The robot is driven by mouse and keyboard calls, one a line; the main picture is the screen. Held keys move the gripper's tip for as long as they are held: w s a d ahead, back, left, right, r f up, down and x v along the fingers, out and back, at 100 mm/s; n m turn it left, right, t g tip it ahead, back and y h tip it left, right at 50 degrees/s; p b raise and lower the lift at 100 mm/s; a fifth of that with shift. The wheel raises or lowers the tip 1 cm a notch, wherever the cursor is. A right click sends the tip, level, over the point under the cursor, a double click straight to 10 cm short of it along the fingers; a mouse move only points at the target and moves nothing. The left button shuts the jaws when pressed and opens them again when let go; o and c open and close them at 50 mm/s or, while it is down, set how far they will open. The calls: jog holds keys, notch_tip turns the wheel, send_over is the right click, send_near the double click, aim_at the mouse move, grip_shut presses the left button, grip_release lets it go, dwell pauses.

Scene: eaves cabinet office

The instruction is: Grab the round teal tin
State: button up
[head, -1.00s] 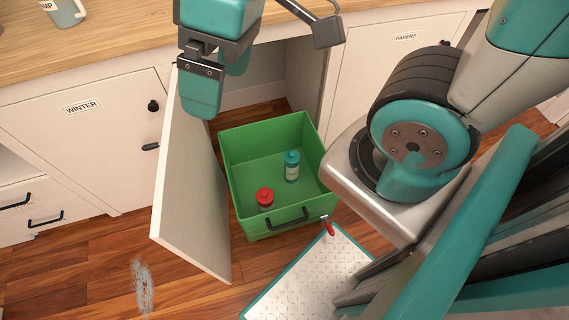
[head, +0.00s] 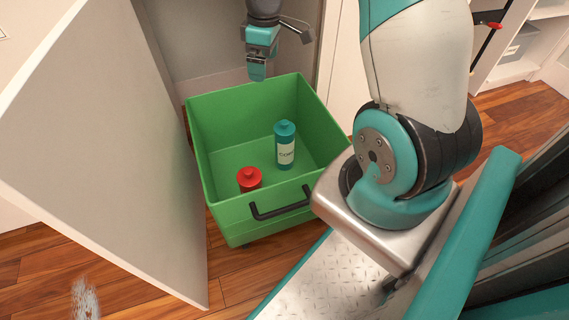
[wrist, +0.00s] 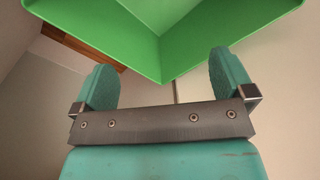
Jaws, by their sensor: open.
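A teal, bottle-shaped container (head: 285,148) with a narrow cap and a white label stands upright in the green bin (head: 230,220). It is the only round teal vessel I see, and no flat tin shows. My gripper (head: 257,74) is open and empty, above the bin's back edge, behind and left of the teal container and apart from it. In the wrist view my open fingers (wrist: 163,75) frame a corner of the green bin (wrist: 200,45); the teal container is not seen there.
A red-capped container (head: 250,178) stands in the bin, left of the teal one. The bin has a black front handle (head: 281,207). An open white cabinet door (head: 110,150) stands close on the left. Wooden floor (head: 235,285) shows in front.

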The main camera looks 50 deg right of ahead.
jog(key=b, duration=0.4)
send_over(284, 122)
notch_tip(284, 122, down, 11)
jog(key=shift+g+h, duration=0.3)
notch_tip(284, 122, down, 11)
jog(key=b, duration=0.6)
jog(key=shift+s+b, duration=0.1)
jog(key=shift+b, duration=0.3)
notch_tip(284, 122, down, 6)
jog(key=b, duration=0.5)
jog(key=shift+d, duration=0.1)
jog(key=shift+r, duration=0.1)
jog(key=shift+c, duration=0.5)
jog(key=c, duration=1.4)
jog(key=shift+o, duration=0.2)
jog(key=shift+r, duration=0.1)
